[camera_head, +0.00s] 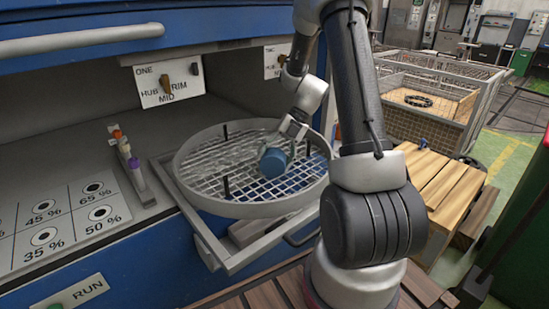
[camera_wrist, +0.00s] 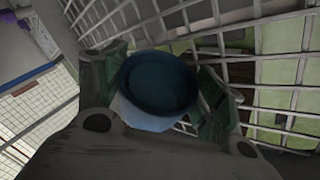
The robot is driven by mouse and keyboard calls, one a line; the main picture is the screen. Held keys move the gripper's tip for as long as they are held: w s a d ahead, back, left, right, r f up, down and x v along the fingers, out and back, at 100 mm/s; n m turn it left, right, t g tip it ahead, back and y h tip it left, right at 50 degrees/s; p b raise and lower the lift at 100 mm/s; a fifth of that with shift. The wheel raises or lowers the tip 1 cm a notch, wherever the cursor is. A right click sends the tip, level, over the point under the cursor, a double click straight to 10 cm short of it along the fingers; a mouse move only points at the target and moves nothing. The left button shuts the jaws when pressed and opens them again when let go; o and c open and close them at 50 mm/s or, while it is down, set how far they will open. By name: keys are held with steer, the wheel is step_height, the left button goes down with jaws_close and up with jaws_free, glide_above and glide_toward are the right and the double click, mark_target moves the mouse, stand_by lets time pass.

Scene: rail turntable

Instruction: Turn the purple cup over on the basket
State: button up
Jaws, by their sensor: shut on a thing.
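The basket is a round grey-rimmed wire mesh (camera_head: 215,208) on a pulled-out frame. The only cup I see looks blue (camera_head: 273,163), not purple. It lies tilted on its side in my gripper (camera_head: 289,148), over the mesh near the basket's middle. I cannot tell whether it touches the mesh. In the wrist view, my gripper's fingers (camera_wrist: 158,92) stand on both sides of the cup (camera_wrist: 152,118), and a dark blue round end faces the camera. The mesh also shows behind it (camera_wrist: 285,70). Part of the cup is hidden by the gripper.
Dark upright pegs (camera_head: 226,187) stand inside the basket. A small rack with coloured tops (camera_head: 128,158) stands on the counter to the left, beside a percent-marked panel (camera_head: 68,215). A blue hood with a handle (camera_head: 80,40) hangs above. A wooden crate (camera_head: 440,185) stands at right.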

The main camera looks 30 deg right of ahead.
steer(key=shift+f, duration=0.2)
steer(key=shift+s+f, duration=0.1)
steer(key=shift+f, duration=0.15)
steer(key=c, duration=0.5)
steer(key=shift+o, duration=0.4)
steer(key=shift+f, duration=0.15)
steer(key=shift+o, duration=0.7)
steer(key=shift+f, duration=0.35)
steer(key=o, duration=1.7)
steer(key=shift+c, duration=0.2)
steer(key=shift+r, duration=0.1)
steer(key=v, duration=1.2)
